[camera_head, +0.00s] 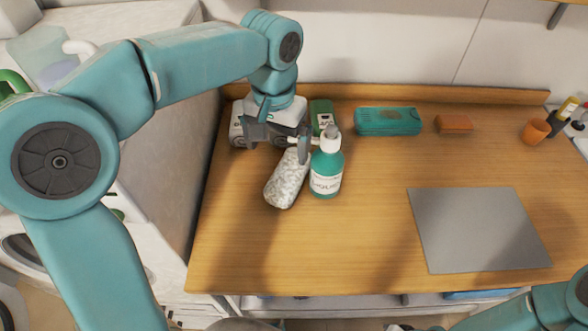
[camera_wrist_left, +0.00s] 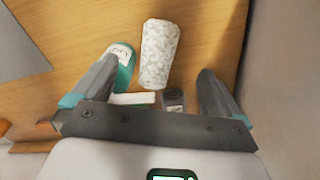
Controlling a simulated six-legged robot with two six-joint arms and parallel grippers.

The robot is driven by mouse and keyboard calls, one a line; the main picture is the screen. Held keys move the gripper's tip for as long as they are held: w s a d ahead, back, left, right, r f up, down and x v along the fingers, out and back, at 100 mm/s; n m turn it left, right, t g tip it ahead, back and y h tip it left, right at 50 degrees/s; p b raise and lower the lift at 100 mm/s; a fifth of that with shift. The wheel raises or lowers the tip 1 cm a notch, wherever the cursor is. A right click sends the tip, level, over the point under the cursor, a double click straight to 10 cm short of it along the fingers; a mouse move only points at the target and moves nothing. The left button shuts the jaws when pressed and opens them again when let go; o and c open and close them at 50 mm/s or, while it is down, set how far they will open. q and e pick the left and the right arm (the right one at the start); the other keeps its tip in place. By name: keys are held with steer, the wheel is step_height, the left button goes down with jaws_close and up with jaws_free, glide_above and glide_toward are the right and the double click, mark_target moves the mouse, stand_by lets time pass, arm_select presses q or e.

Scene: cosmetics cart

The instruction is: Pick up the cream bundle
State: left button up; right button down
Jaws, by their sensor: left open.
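The cream bundle (camera_head: 286,181) is a pale, speckled, rounded roll lying on the wooden table, left of a teal pump bottle (camera_head: 326,172). My left gripper (camera_head: 279,138) is open above the bundle's far end, with one finger near the bottle's pump. In the left wrist view the bundle (camera_wrist_left: 159,52) lies between and beyond the two spread fingers, and nothing is held. The bottle (camera_wrist_left: 122,58) shows there beside the left-hand finger. I cannot tell the exact height of the fingers over the bundle. My right arm enters at the lower right of the head view; its gripper does not show clearly.
A green box (camera_head: 322,114), a teal case (camera_head: 388,121) and an orange-brown block (camera_head: 454,124) stand along the back. A grey flat mat (camera_head: 480,230) lies at right, with an orange cup (camera_head: 534,131) beyond it. The table's front middle is clear.

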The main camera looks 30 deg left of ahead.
arm_select(q)
glide_above(279, 187)
steer(key=f, duration=0.6)
steer(key=shift+w+a, duration=0.15)
steer(key=shift+w, duration=0.05)
steer(key=f, duration=0.4)
steer(key=shift+s+d+f, duration=0.1)
steer(key=shift+s+d, duration=0.15)
steer(key=shift+s, duration=0.1)
steer(key=shift+w+a+f, duration=0.1)
steer(key=shift+w+f, duration=0.1)
steer(key=shift+f, duration=0.45)
step_height(279, 187, down, 4)
steer(key=shift+s+f, duration=0.1)
steer(key=shift+f, duration=0.15)
steer(key=shift+a+f, duration=0.1)
steer(key=shift+f, duration=0.15)
steer(key=shift+r, duration=0.1)
steer(key=c, duration=1.2)
steer(key=shift+o, duration=0.2)
arm_select(e)
steer(key=shift+w+a+r, duration=0.1)
steer(key=shift+a+r, duration=0.05)
